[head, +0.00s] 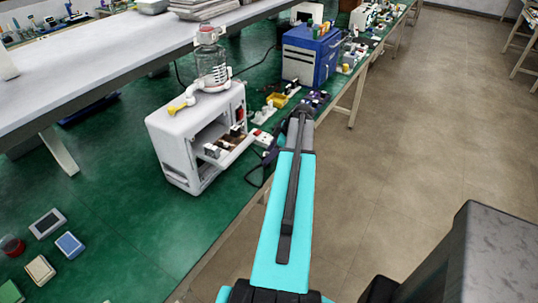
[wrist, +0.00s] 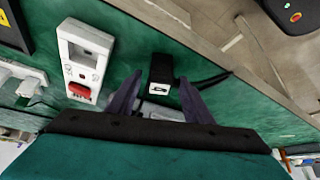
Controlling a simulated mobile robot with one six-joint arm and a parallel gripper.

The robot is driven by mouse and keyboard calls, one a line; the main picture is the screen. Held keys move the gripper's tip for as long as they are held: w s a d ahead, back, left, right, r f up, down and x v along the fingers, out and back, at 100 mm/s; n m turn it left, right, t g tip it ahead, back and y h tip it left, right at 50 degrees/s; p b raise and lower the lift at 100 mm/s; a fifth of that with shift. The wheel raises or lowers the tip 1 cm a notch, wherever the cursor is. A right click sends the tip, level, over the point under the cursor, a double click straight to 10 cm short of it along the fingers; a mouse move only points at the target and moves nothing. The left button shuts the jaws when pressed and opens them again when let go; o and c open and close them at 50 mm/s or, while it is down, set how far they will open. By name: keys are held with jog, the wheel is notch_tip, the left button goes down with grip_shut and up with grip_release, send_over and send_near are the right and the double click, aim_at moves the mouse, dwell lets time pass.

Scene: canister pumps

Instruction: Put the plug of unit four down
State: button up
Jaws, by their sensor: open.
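A black plug (wrist: 161,68) with a pale end face lies on the green bench top in the wrist view, its dark cable running off to the right. My gripper (wrist: 161,82) is open, one finger on each side of the plug, with a gap visible on both sides. A white socket block (wrist: 88,42) with a red switch lies apart to the left of the plug. In the head view my gripper (head: 299,118) is at the bench's front edge, and the plug cannot be made out there. No unit number is readable.
A white pump unit (head: 172,130) with an open front and a glass jar (head: 212,68) stands left of my gripper. A blue unit (head: 308,55) stands behind it. Small parts and cables crowd the bench between them. The floor (head: 430,120) to the right is clear.

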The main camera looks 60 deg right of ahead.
jog(key=shift+r, duration=0.2)
jog(key=b+v, duration=0.3)
jog(key=v, duration=0.8)
jog(key=shift+s+r, duration=0.25)
jog(key=shift+r, duration=0.1)
jog(key=shift+d, duration=0.1)
dwell(0.6)
